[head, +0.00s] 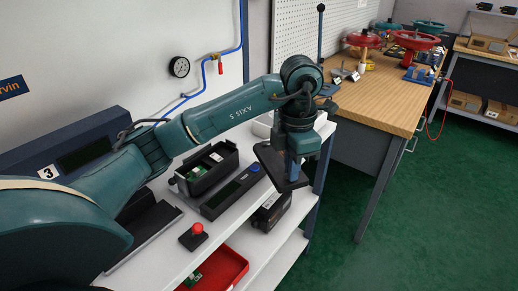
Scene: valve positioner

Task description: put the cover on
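My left arm reaches in from the left, and its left gripper (292,172) points down over the right end of the white shelf top. It appears shut on a dark flat plate, which looks like the cover (268,160); the plate is tilted and partly hidden behind the gripper. The open black positioner housing (188,187) stands on the shelf top to the left of the gripper. A green circuit board (196,173) and a pale part show inside it. The cover is apart from the housing. My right gripper is not in view.
A dark long device (226,196) with a blue knob lies between housing and gripper. A red button (193,232) stands at the front edge. Below are a red tray (220,272) and a black box (272,210). A wooden workbench (385,100) with red-wheeled valves stands right.

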